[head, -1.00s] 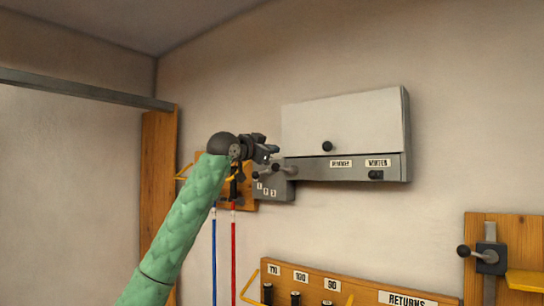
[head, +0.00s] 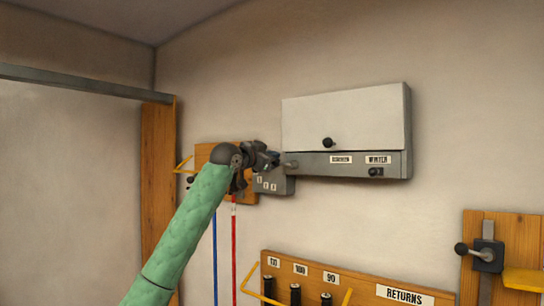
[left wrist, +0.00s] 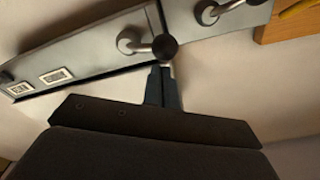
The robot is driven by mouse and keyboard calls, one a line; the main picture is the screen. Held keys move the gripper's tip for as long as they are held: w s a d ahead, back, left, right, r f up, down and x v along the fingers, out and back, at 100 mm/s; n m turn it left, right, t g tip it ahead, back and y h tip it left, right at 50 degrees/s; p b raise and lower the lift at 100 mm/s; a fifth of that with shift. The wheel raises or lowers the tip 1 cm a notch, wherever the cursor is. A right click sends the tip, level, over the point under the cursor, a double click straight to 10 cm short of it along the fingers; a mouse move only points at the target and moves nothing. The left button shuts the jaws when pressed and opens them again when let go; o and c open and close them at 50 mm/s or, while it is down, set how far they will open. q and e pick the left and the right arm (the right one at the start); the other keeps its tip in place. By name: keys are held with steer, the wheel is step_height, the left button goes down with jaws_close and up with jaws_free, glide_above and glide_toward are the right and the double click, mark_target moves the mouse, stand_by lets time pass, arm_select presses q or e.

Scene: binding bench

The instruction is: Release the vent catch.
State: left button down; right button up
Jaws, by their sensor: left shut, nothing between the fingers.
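The vent is a pale box (head: 345,118) on the wall with a black knob at its lower edge. Below it runs a grey strip (head: 316,168) with a SUMMER and a WINTER label; a small black knob (head: 376,172) sits under WINTER. At the strip's left end is a lever on a metal pivot (head: 291,165); its dark ball knob (left wrist: 165,47) shows in the left wrist view. My left gripper (head: 275,158) is shut and empty. Its fingertips (left wrist: 163,70) are right at the ball knob; I cannot tell whether they touch. My right gripper is out of view.
A grey plate (head: 272,184) with numbers and another lever (left wrist: 207,12) adjoins the strip. Blue (head: 215,255) and red (head: 234,250) lines hang below. A RETURNS rack (head: 370,290) stands lower down, and a board with a clamp (head: 487,256) at right. The wall between is bare.

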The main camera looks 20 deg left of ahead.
arm_select(q)
steer(key=shift+f, duration=0.15)
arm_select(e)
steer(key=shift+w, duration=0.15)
